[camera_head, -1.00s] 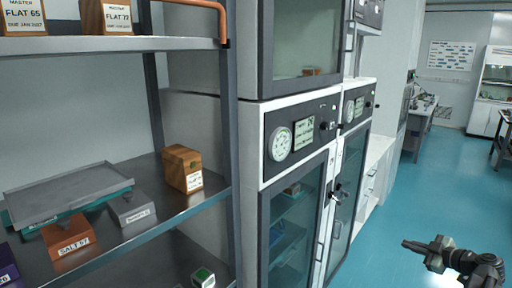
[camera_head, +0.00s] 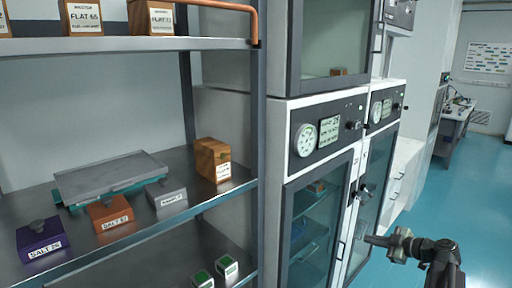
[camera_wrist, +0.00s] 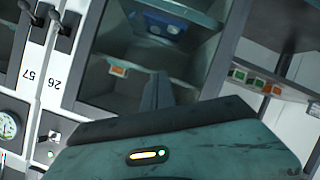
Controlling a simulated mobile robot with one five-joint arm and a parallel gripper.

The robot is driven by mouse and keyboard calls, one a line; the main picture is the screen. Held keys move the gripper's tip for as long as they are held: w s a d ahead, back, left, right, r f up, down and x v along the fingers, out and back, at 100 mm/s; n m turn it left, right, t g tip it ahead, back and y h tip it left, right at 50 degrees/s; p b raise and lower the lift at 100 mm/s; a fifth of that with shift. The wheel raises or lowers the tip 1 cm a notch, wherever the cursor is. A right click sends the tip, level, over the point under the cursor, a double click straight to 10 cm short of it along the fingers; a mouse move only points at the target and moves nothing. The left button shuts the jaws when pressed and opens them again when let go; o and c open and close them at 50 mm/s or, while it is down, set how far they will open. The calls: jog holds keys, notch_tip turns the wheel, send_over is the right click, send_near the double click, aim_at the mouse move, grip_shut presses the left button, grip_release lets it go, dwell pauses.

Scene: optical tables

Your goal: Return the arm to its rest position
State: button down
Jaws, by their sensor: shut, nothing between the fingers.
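My gripper (camera_head: 376,241) is at the lower right in the head view, in front of the lower glass-door cabinet. It points left, looks shut and holds nothing. My dark arm stands bent behind it, cut off by the bottom edge. In the wrist view the teal gripper housing, with a small orange and green light, fills the lower middle. The dark fingers (camera_wrist: 158,92) stand together above it, before the cabinet's glass.
A cabinet (camera_head: 275,190) with gauge panels stands mid-picture. The shelf rack (camera_head: 215,205) at left holds a grey-topped tray (camera_head: 110,178), a wooden box (camera_head: 212,160), an orange block (camera_head: 110,213) and a purple block (camera_head: 42,238). Clear blue floor (camera_head: 450,190) lies at right.

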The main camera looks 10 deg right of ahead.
jog(key=a+f+n+g, duration=0.1)
jog(key=a+f+g, duration=0.2)
jog(key=a, duration=0.8)
jog(key=a+f+n+g, duration=0.1)
jog(key=a+f+g, duration=0.15)
jog(key=a, duration=0.95)
jog(key=a+f+g, duration=0.2)
jog(key=a+f, duration=0.1)
jog(key=a, duration=0.8)
jog(key=s+a+f+m+g+h, duration=0.3)
jog(key=s+a+f+m+h, duration=0.15)
jog(key=s, duration=0.35)
jog(key=s+d+f+m+g+h, duration=0.1)
jog(key=s+d+m+h, duration=0.1)
jog(key=d+m, duration=0.4)
jog(key=m, duration=0.4)
jog(key=shift+s+f+m, duration=0.3)
jog(key=shift+f+m, duration=0.05)
jog(key=shift+f, duration=0.05)
jog(key=shift+h, duration=0.25)
